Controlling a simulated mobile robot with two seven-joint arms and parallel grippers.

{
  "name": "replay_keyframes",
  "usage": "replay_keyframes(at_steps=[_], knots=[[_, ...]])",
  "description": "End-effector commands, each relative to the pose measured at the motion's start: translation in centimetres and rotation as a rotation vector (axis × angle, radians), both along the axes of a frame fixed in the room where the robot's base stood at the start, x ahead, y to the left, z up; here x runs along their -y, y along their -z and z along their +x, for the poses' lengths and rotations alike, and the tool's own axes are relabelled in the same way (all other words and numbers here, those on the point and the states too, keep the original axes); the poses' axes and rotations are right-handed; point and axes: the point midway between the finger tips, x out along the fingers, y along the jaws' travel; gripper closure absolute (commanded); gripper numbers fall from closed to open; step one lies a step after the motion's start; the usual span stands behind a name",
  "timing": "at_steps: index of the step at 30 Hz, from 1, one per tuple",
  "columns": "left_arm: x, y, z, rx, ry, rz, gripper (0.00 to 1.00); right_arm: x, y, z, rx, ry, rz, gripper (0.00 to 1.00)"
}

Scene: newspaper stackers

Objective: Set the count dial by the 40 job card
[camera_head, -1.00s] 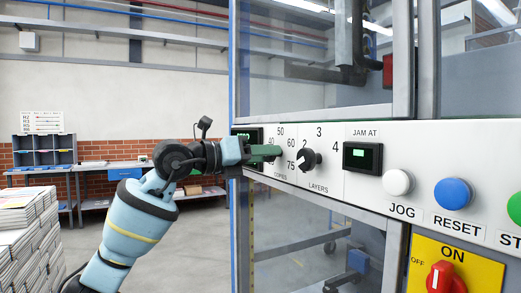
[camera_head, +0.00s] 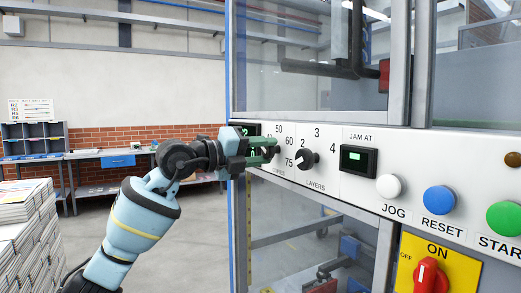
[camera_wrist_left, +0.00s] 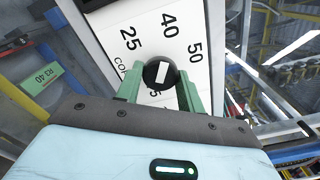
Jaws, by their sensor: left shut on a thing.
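The count dial, a black round knob with a white pointer bar, shows in the left wrist view (camera_wrist_left: 158,74) between my two green fingers. The bar lies roughly along the line to the printed 40 (camera_wrist_left: 168,25), with 25 on its left and 50 on its right. My left gripper (camera_head: 268,151) is shut on the dial, its fingers at opposite sides. In the head view the fingers hide the dial and part of its scale. A green panel (camera_wrist_left: 40,78) in the left wrist view seems to read "R3 40". My right gripper is not in view.
The layers dial (camera_head: 307,159) sits close right of the fingers. Further right are the jam display (camera_head: 358,160), jog (camera_head: 389,187), reset (camera_head: 441,199) and start (camera_head: 506,218) buttons, and a red switch (camera_head: 431,277). Newspaper stacks (camera_head: 25,230) stand at left.

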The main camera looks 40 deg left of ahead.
Motion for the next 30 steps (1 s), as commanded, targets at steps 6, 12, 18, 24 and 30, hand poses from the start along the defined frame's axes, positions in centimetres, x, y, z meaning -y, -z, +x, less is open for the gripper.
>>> replay_keyframes(at_steps=[6, 12, 18, 24, 30], knots=[[0.05, 0.07, 0.02, -0.004, 0.002, -0.011, 0.85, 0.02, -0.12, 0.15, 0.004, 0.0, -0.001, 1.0], [0.05, 0.08, 0.03, -0.005, 0.001, -0.01, 0.85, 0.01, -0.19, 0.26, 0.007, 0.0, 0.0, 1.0], [0.04, 0.07, 0.03, -0.004, 0.0, -0.01, 0.44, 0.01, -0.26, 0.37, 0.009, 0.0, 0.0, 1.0], [0.02, 0.04, 0.02, -0.003, 0.001, -0.009, 0.42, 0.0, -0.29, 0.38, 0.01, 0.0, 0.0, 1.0], [-0.15, 0.2, -0.34, -0.005, 0.0, -0.009, 0.42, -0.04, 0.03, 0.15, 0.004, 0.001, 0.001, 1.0]])
